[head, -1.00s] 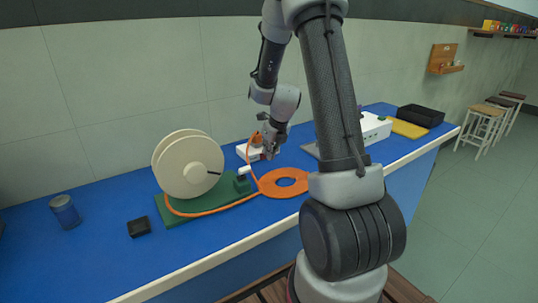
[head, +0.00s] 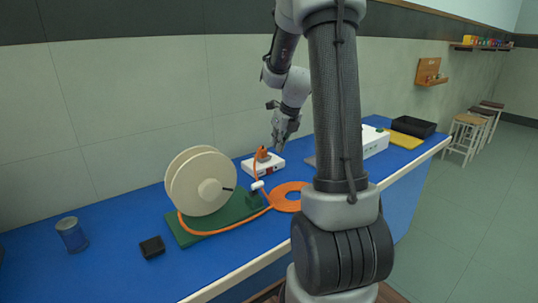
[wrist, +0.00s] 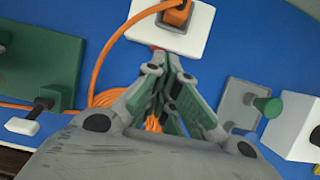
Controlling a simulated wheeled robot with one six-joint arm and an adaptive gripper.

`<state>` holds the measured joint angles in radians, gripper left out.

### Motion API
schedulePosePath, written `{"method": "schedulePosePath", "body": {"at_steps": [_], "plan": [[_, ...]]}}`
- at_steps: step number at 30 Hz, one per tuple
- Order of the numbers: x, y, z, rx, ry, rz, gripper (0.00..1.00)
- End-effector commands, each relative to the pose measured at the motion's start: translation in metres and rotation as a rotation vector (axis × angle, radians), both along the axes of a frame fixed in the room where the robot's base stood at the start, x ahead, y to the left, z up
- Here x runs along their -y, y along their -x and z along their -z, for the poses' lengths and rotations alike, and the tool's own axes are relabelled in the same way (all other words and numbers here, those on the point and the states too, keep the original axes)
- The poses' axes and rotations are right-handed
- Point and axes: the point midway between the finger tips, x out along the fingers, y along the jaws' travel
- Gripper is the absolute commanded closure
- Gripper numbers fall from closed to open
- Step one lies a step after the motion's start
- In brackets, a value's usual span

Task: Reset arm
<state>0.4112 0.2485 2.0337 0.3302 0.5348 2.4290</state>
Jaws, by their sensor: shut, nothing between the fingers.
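My gripper (head: 281,143) is shut and empty. It hangs above the bench, just right of and above the white socket box (head: 246,169). An orange plug (head: 262,154) sits in that box, with an orange cable running from it. In the wrist view my gripper (wrist: 165,125) points down at the bench, and the socket box (wrist: 196,42) with the plug (wrist: 177,14) lies beyond the fingertips. The fingers touch neither of them. My upper arm hides part of the bench in the head view.
A cream reel (head: 197,183) stands on a green base (head: 184,233) with a coil of orange cable (head: 285,195) beside it. A white box (head: 375,142), yellow mat (head: 405,139) and black tray (head: 414,126) are at right.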

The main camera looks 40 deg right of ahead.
Motion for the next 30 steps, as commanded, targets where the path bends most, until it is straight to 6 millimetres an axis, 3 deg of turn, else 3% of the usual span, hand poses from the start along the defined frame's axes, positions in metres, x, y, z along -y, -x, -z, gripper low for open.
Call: {"method": "schedulePosePath", "body": {"at_steps": [22,26,30], "plan": [[0.003,0.003,-0.007,0.000,0.015,-0.039,1.00],[0.001,0.007,-0.005,-0.013,0.087,-0.252,1.00],[-0.010,0.036,0.010,-0.080,0.192,-0.713,1.00]]}}
